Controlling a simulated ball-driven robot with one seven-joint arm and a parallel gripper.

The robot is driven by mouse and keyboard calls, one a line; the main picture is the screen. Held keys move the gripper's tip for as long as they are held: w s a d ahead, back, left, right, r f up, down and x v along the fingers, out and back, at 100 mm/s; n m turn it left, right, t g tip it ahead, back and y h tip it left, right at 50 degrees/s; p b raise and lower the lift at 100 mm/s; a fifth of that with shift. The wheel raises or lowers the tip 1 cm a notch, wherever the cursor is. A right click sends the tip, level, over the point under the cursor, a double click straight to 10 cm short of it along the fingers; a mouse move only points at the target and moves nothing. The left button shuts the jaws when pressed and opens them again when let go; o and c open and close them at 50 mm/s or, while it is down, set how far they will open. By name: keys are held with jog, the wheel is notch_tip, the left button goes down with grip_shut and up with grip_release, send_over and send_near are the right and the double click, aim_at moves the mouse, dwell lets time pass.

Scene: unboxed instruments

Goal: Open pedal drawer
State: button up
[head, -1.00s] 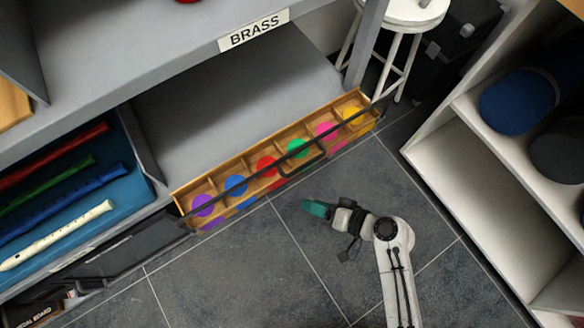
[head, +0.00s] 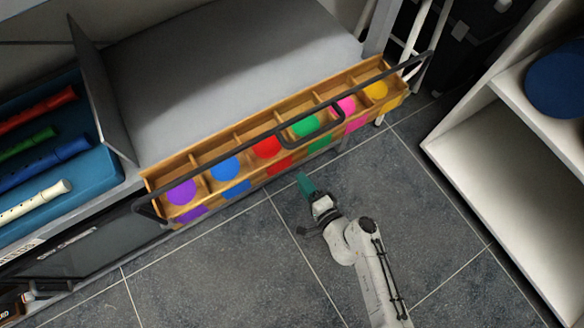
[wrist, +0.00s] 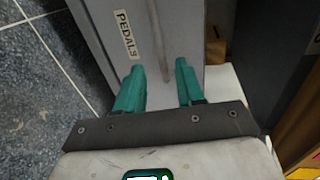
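The grey front labelled PEDALS (wrist: 127,35) fills the upper middle of the wrist view, with a long raised strip (wrist: 158,40) beside the label. I cannot tell whether this strip is the handle or how far the drawer stands out. My gripper (wrist: 160,80) has two green fingers spread apart with nothing between them. The fingertips are over the grey front, and contact cannot be judged. In the head view my gripper (head: 305,184) is low, just in front of the wooden tray. The pedal front cannot be made out there.
The wooden tray (head: 205,150) with several coloured compartments and a black bar handle juts above my gripper. Left are a dark panel (head: 80,255) and recorders on a blue bed (head: 95,178). A white shelf unit (head: 500,170) stands right. Tiled floor (head: 225,275) is open.

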jog(key=b+x, duration=0.1)
jog(key=x, duration=0.6)
jog(key=shift+b, duration=0.4)
jog(key=shift+a, duration=0.1)
grip_shut()
